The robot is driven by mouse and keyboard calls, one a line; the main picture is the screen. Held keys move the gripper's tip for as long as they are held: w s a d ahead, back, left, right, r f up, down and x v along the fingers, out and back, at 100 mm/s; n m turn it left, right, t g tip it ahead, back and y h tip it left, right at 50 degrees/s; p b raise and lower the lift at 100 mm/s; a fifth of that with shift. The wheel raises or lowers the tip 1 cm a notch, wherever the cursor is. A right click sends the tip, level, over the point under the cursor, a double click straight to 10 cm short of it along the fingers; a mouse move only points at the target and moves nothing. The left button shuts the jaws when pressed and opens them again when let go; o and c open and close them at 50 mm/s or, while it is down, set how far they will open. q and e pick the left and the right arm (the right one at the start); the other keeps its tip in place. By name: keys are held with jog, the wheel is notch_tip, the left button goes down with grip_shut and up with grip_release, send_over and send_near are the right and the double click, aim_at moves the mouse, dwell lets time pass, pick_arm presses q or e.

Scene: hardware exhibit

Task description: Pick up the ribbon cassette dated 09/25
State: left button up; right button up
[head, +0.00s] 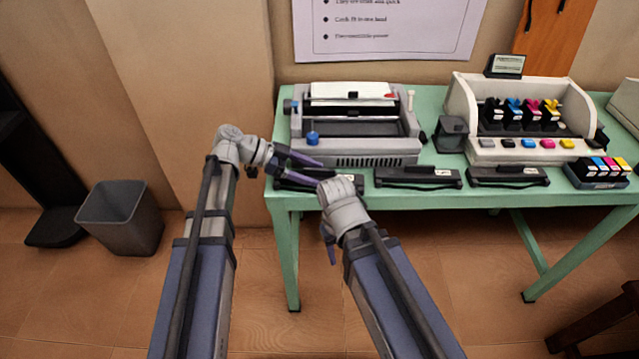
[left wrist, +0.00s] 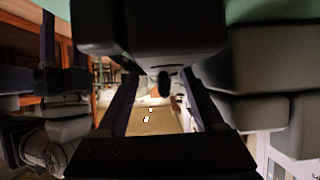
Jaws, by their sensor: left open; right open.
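Three dark ribbon cassettes lie along the front of the green table (head: 470,196): a left one (head: 291,184), a middle one (head: 418,178) and a right one (head: 507,177). The middle and right ones show small pale labels, too small to read, so I cannot tell which is dated 09/25. My left gripper (head: 319,174) is open at the left cassette, partly covering it. In the left wrist view, a dark block, perhaps this cassette (left wrist: 150,28), looms close beside the open fingers (left wrist: 160,82). My right gripper (head: 330,245) is open, pointing down in front of the table edge.
A grey typewriter-like printer (head: 377,160) stands behind the left and middle cassettes. A white cartridge display (head: 525,150) stands to its right, with a tray of coloured cartridges (head: 600,172) at the front right. A grey bin (head: 120,217) stands on the floor at left.

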pick_arm(q)
jog(key=shift+x, duration=1)
grip_shut()
